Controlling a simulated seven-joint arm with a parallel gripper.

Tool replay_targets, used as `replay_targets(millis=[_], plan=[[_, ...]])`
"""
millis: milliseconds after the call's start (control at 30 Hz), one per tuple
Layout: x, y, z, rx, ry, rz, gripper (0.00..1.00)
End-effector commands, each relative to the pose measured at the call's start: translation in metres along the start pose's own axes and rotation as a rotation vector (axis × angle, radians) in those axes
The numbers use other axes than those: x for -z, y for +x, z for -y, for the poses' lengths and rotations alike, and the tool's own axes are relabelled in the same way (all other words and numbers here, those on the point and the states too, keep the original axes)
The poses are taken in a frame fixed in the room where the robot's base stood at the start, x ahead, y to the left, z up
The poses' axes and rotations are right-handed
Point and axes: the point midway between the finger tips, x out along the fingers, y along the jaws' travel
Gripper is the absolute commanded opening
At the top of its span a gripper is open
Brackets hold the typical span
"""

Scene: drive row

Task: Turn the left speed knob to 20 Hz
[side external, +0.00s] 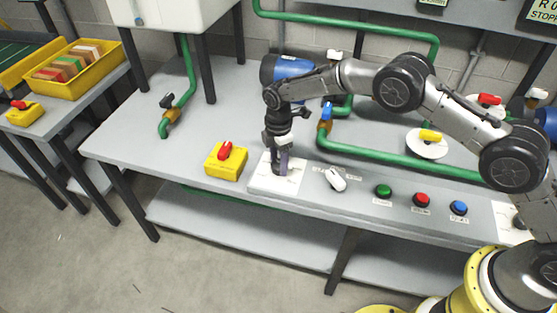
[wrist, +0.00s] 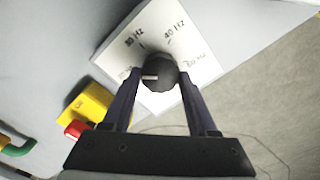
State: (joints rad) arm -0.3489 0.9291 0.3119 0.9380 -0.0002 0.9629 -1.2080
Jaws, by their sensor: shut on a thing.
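The left speed knob (wrist: 165,68) is round and black, on a white dial card (wrist: 205,66) in the wrist view. Its white pointer line points to the picture's left, toward a label partly hidden by my left finger. Readable marks above it look like 30 Hz and 40 Hz, with another, blurred one to the right. My gripper (wrist: 160,76) is shut on the knob, one finger on each side. In the side view my gripper (side external: 282,168) points down over the card (side external: 264,174) and hides the knob.
A yellow box with a red switch (side external: 226,160) stands just left of the card. Green pipes (side external: 385,162) run behind.

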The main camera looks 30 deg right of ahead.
Motion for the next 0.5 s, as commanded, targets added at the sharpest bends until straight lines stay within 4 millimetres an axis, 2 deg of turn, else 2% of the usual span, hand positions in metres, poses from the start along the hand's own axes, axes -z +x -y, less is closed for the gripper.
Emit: replay_targets(millis=[200,500], plan=[[0.0003,-0.0024,-0.0003,-0.002,-0.129,-0.001,0.04],[0.0003,-0.0025,-0.0002,-0.002,-0.213,-0.001,0.04]])
